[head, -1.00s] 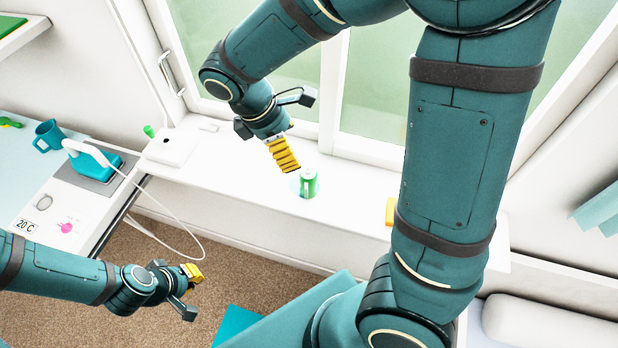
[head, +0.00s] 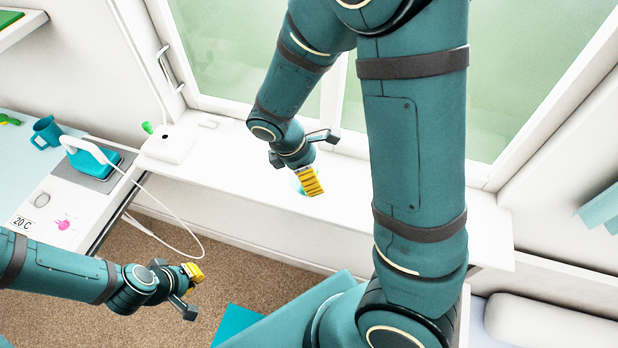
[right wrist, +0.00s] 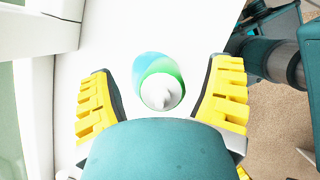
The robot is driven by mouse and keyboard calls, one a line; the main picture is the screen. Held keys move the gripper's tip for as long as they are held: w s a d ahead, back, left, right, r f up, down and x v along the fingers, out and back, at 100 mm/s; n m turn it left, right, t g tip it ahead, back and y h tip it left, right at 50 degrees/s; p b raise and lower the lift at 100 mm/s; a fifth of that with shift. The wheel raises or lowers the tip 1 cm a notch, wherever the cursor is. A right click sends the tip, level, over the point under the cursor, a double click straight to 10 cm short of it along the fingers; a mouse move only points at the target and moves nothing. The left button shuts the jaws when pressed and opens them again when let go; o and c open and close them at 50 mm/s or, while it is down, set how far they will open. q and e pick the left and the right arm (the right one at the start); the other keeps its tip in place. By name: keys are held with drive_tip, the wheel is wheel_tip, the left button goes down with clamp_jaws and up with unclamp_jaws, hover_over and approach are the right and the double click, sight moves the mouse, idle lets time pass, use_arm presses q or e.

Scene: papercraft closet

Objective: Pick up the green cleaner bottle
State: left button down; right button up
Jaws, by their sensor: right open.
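The green cleaner bottle (right wrist: 161,83) has a white cap and stands on the white window sill. In the right wrist view it lies between the two yellow fingers of my right gripper (right wrist: 161,100), with a gap on both sides. My right gripper (head: 312,182) is open; in the head view it covers nearly all of the bottle. A bit of teal shows beside the fingers there, and I cannot tell how high the gripper is over the sill. My left gripper (head: 192,275) is low at the left, over the carpet, away from the bottle; its opening is unclear.
The window sill (head: 240,167) is mostly clear around the bottle. A white box (head: 168,145) sits at its left end. The window is directly behind the sill.

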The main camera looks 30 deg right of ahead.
drive_tip(key=c, duration=1.3)
drive_tip(key=shift+c, duration=0.2)
